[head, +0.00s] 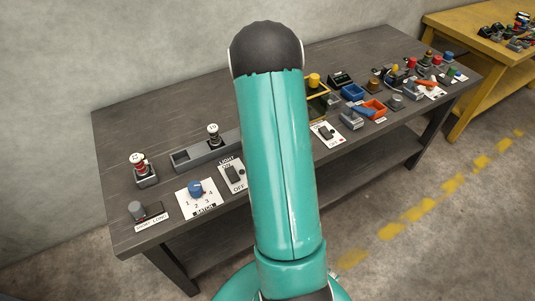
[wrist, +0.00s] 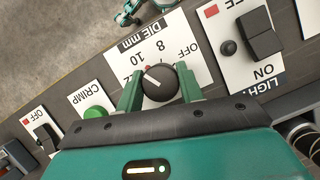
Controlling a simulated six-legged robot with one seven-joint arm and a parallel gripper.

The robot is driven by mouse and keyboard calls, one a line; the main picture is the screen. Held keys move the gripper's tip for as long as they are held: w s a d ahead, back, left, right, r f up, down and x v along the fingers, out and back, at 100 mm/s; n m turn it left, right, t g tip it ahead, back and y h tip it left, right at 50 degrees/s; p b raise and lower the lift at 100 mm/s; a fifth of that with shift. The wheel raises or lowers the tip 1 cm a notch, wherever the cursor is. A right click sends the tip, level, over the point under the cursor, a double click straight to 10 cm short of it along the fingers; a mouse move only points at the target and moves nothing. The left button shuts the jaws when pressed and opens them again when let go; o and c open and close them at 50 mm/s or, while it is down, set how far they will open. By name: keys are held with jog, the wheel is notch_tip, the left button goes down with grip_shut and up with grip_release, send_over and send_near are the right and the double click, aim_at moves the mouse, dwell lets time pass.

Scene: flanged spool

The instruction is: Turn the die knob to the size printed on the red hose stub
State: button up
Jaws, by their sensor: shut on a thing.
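In the wrist view my gripper (wrist: 159,88) has its two green fingers on either side of the black die knob (wrist: 161,83) and is shut on it. The knob sits on a white plate (wrist: 181,36) marked DIE mm, which reads upside down here. I make out 8, 10 and OFF, and a partly hidden number by the left finger. The knob's pointer leans up and left, roughly toward 10. In the head view my arm hides the gripper and the knob. I cannot pick out the red hose stub or read its print.
In the wrist view a green CRIMP button (wrist: 95,113) is left of the knob, and a black LIGHT switch (wrist: 260,33) is to its right. In the head view a blue numbered knob (head: 196,189) and a red-banded piece (head: 138,167) stand on the dark bench (head: 120,125).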

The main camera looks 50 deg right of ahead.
jog(key=n+h, duration=0.1)
jog(key=n, duration=0.2)
jog(key=shift+n+h, duration=0.3)
jog(key=shift+n+g+h, duration=0.3)
jog(key=shift+n+h, duration=0.4)
jog(key=shift+n, duration=1.2)
jog(key=shift+w, duration=0.1)
jog(key=o, duration=1)
jog(key=v, duration=1.3)
jog(key=shift+r, duration=0.4)
